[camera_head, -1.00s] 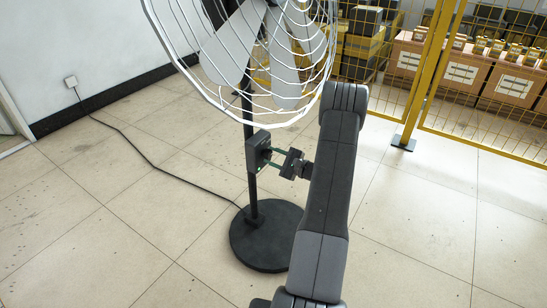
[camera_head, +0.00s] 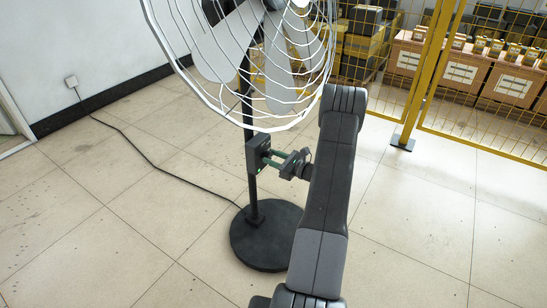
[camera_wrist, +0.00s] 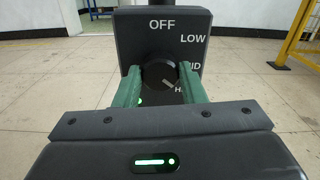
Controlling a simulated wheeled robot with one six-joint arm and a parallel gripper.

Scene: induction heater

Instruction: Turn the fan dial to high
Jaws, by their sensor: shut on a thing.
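The fan (camera_head: 262,60) stands upright on a black pole with a round black base (camera_head: 270,238). Its dark control box (camera_head: 252,155) is on the pole below the cage. In the wrist view the box face (camera_wrist: 135,42) reads OFF at the top, LOW at upper right, and partly hidden MID and H-labels lower right. The round black dial (camera_wrist: 155,72) has a white mark pointing to the lower right, toward the partly hidden H-label. My gripper (camera_wrist: 159,82) is shut on the dial, with one green finger on each side. It also shows in the head view (camera_head: 279,159).
A black cable (camera_head: 150,160) runs over the floor from a wall socket (camera_head: 71,82) to the fan. A yellow mesh fence (camera_head: 420,75) with boxes behind it stands at the back right. The tiled floor around the base is clear.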

